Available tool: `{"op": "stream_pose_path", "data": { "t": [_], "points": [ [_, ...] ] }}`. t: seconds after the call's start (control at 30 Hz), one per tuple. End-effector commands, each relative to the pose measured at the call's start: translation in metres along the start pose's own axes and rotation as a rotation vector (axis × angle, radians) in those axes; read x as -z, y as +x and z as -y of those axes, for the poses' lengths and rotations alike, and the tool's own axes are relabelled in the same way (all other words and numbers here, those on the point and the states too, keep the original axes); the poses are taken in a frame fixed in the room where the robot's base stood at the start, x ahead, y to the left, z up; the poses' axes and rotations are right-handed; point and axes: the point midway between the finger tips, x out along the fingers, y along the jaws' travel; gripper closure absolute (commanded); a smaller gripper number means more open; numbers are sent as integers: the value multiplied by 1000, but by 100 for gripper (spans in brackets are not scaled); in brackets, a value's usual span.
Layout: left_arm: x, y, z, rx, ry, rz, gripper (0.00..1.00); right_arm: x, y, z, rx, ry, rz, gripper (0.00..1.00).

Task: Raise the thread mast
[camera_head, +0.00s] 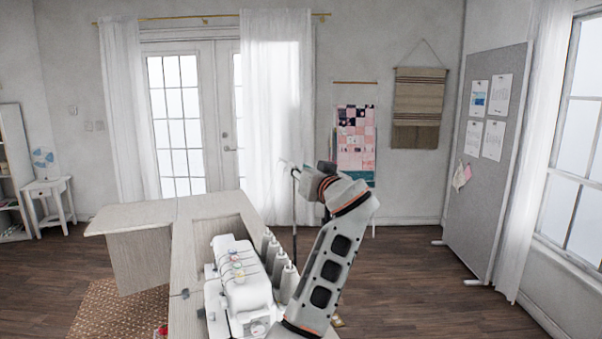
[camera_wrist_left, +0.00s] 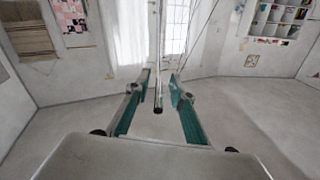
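The thread mast (camera_head: 294,215) is a thin dark upright rod behind the white sewing machine (camera_head: 243,292), beside several pale thread cones (camera_head: 279,266). My left arm rises at the right of the machine and bends toward the mast's top. In the left wrist view the mast (camera_wrist_left: 158,98) runs between the two green-lined fingers of my left gripper (camera_wrist_left: 161,77), its end toward the palm. Gaps show on both sides, so the gripper looks open around the rod. In the head view the fingers are hard to make out. My right gripper is out of view.
The machine stands on a light wooden cabinet (camera_head: 150,216), with several coloured spools on its top. A thin line (camera_wrist_left: 208,38) slants beside the mast in the wrist view. Open floor (camera_head: 420,290) lies to the right, up to a grey pinboard (camera_head: 482,200).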

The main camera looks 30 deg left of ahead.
Motion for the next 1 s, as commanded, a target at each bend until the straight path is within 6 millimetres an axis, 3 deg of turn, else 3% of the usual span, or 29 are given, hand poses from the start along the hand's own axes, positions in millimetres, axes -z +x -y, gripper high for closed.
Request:
{"op": "stream_pose_path", "data": {
  "t": [0.33, 0.73, 1.0],
  "points": [
    [6, 0, 0, -1, 1, 4, 77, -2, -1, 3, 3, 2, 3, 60],
    [74, 0, 14, -2, -1, 2, 77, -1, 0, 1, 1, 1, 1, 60],
    [96, 1, 18, -1, 2, 3, 77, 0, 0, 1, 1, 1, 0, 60]
  ]
}}
